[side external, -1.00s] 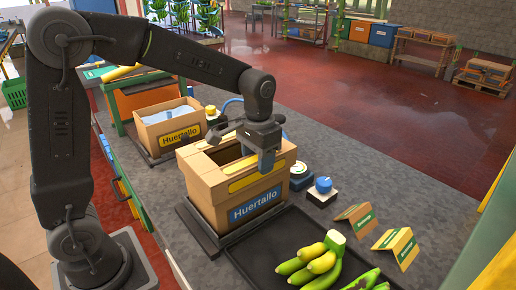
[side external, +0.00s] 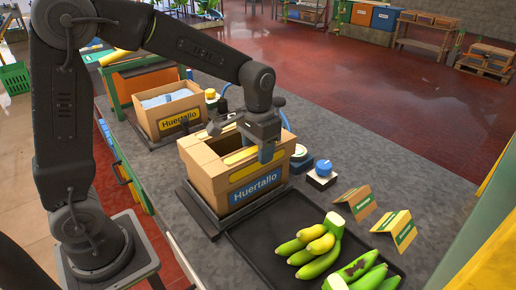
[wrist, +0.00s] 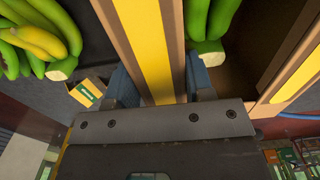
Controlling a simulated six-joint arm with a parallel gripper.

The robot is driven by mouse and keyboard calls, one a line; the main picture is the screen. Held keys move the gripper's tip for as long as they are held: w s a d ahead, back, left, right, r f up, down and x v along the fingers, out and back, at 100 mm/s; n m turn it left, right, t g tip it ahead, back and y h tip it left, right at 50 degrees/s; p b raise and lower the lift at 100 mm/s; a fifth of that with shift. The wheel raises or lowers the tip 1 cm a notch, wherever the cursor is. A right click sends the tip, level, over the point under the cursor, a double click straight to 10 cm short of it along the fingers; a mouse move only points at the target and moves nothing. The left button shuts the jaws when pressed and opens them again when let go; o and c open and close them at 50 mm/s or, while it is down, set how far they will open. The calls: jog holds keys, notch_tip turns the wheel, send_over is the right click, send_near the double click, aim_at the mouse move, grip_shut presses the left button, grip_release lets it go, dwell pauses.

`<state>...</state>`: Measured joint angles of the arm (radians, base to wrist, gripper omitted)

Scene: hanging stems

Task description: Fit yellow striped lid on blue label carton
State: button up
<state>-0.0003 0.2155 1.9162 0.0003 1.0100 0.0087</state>
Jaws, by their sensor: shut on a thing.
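The blue label carton (side external: 215,193) stands on a dark platform, its blue "Huertallo" label (side external: 256,188) facing the camera. The yellow striped lid (side external: 238,173) is a cardboard frame with an open middle, lying over the carton's top. In the wrist view its striped bar (wrist: 142,40) runs between my fingers. My gripper (side external: 265,153) is shut on that bar, one finger on each side; it also shows in the wrist view (wrist: 162,84). Green bananas show through the opening in the wrist view. I cannot tell whether the lid sits fully down on the rim.
A yellow label carton (side external: 170,112) with pale lining stands behind to the left. A black tray (side external: 262,262) with green bananas (side external: 312,244) lies in front. A blue button (side external: 322,168) and folded cards (side external: 395,225) are to the right.

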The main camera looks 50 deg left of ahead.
jog(key=shift+f, duration=0.6)
dwell(0.7)
jog(key=o, duration=1.3)
jog(key=shift+r, duration=0.3)
jog(key=shift+r, duration=1.1)
jog(key=shift+r, duration=0.25)
jog(key=shift+r, duration=3.4)
